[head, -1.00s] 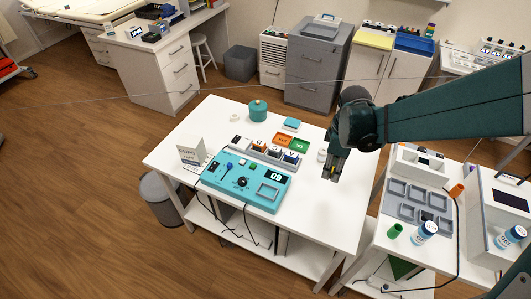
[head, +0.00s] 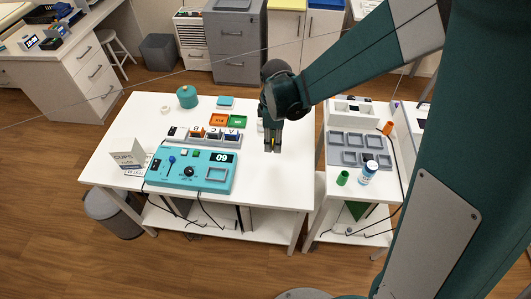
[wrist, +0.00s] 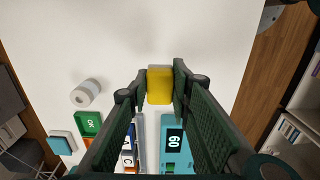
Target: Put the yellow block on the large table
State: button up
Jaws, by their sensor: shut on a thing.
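The yellow block (wrist: 160,86) is between my fingertips in the wrist view. My gripper (wrist: 159,88) is shut on it. In the head view my gripper (head: 272,147) points down over the right part of the large white table (head: 270,186), and only a small bit of yellow shows at its tips. I cannot tell whether the block touches the tabletop or is a little above it.
A teal control box (head: 192,169) reading 09 stands left of my gripper, with orange and green trays (head: 229,120) behind it. A smaller table with a grey compartment tray (head: 360,149) stands to the right across a gap. The table's front right is clear.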

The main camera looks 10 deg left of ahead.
send_over(273, 161)
jog(key=shift+f+b, duration=0.3)
jog(key=shift+f, duration=2.1)
jog(key=shift+f+b, duration=0.3)
jog(key=shift+f, duration=1.55)
jog(key=shift+f, duration=0.15)
jog(key=o, duration=0.8)
jog(key=shift+r+p, duration=0.85)
jog(key=shift+r, duration=5.3)
